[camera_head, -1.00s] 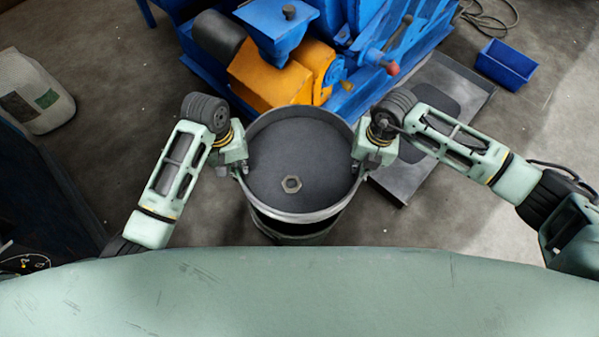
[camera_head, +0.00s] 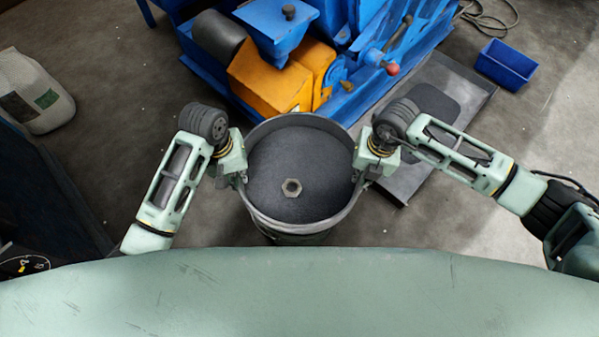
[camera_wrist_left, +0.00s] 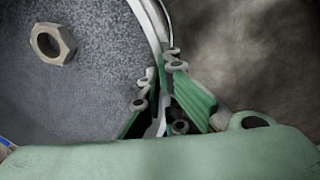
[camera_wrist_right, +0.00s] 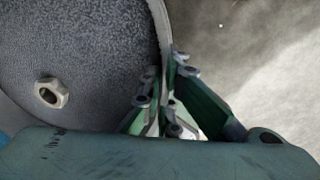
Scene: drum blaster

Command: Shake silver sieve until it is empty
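The silver sieve (camera_head: 300,218) is a round metal pan held over a drum (camera_head: 290,238) below it. Dark grey granules (camera_head: 300,155) cover its bottom, and a hex nut (camera_head: 291,188) lies among them; the nut also shows in the left wrist view (camera_wrist_left: 52,43) and right wrist view (camera_wrist_right: 51,93). My left gripper (camera_head: 240,178) is shut on the sieve's left rim; its fingers (camera_wrist_left: 165,95) pinch the rim. My right gripper (camera_head: 362,180) is shut on the right rim, with its fingers (camera_wrist_right: 160,100) on either side of it. The drum is mostly hidden.
A blue and orange machine (camera_head: 270,80) stands just behind the sieve. A flat grey tray (camera_head: 440,140) lies on the floor at right, with a blue bin (camera_head: 506,64) beyond it. A pale sack or canister (camera_head: 35,95) stands at far left.

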